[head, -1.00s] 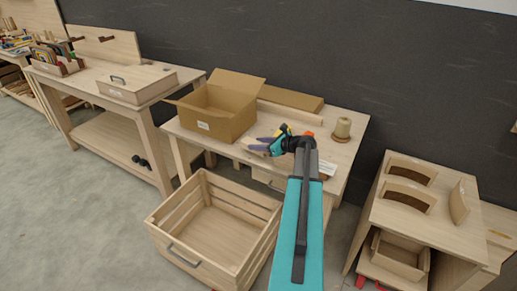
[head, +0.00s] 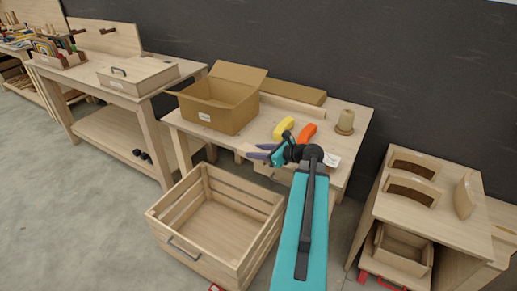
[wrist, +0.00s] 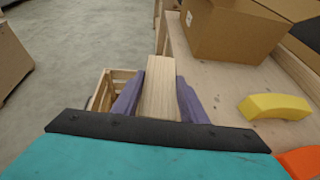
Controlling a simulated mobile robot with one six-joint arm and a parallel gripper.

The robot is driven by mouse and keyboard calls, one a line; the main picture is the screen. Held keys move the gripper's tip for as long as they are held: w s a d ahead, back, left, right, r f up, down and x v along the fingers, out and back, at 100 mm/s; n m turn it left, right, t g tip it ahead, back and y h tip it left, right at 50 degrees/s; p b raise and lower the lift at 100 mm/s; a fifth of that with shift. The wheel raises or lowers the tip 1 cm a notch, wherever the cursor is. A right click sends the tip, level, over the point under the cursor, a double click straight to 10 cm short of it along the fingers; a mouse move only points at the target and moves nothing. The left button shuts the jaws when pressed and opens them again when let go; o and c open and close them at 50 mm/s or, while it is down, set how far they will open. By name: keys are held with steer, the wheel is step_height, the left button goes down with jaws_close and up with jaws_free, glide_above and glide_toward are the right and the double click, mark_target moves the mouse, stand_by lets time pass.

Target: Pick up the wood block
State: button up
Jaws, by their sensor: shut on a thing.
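The wood block (wrist: 160,85) is a pale, straight-grained piece, seen in the wrist view between the purple fingers of my gripper (wrist: 159,98). The fingers press on its left and right sides, and its far end sticks out beyond them. In the head view my gripper (head: 260,151) is at the front edge of the middle workbench, left of my teal arm. The block is small there and hard to tell from the bench wood. Whether it is clear of the bench top cannot be told for sure.
An open cardboard box (head: 222,112) stands on the workbench (head: 350,130). A yellow curved piece (head: 283,129), an orange piece (head: 306,133) and a spool-like wooden piece (head: 345,121) lie to its right. A slatted crate (head: 215,230) is on the floor in front.

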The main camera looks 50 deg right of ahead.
steer(key=shift+s+a+r, duration=0.15)
steer(key=shift+s+a, duration=0.8)
steer(key=shift+a, duration=0.15)
steer(key=shift+a, duration=0.1)
